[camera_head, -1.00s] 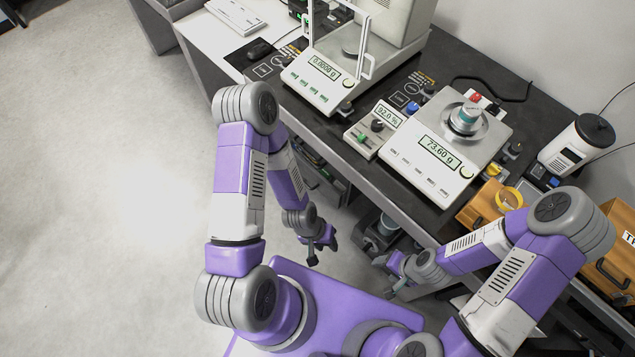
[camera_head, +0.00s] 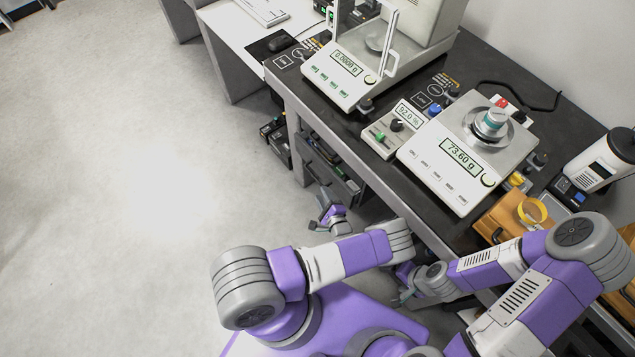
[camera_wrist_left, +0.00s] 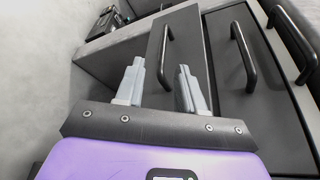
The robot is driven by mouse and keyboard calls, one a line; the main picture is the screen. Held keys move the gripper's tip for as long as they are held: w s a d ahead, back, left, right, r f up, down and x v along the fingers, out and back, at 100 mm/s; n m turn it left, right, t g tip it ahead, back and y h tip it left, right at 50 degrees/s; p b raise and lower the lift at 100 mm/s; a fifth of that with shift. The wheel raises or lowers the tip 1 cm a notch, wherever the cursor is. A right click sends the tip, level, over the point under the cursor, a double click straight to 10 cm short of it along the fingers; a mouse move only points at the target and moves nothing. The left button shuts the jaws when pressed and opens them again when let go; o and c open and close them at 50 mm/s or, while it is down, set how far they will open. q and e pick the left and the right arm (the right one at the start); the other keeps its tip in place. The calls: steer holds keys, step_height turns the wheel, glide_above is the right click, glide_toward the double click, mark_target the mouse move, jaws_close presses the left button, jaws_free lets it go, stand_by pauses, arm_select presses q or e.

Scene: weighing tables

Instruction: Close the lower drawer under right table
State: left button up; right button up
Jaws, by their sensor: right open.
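Under the black-topped table, an open drawer (camera_head: 330,160) with items inside shows in the head view. In the left wrist view, dark drawer fronts with black bar handles lie side by side. The leftmost front (camera_wrist_left: 178,72) seems to stand out from its neighbour (camera_wrist_left: 235,100); how far is unclear. My left gripper (camera_head: 326,222) is near the open drawer's front in the head view. Its fingers (camera_wrist_left: 159,85) are apart and empty, pointing toward the leftmost front; contact cannot be told. My right gripper (camera_head: 402,298) is open, low by the table front, partly hidden by my arms.
A balance (camera_head: 460,165) and another balance with a glass shield (camera_head: 345,75) stand on the table, with a small control box (camera_head: 390,130) between. Dark boxes (camera_head: 276,140) stand left of the drawer. The floor at left is clear.

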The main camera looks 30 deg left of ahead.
mark_target(318, 182)
arm_select(q)
steer(key=shift+t, duration=0.3)
steer(key=b+x, duration=0.2)
steer(key=x, duration=0.5)
steer(key=shift+w, duration=0.35)
steer(key=shift+c, duration=0.5)
jaws_close()
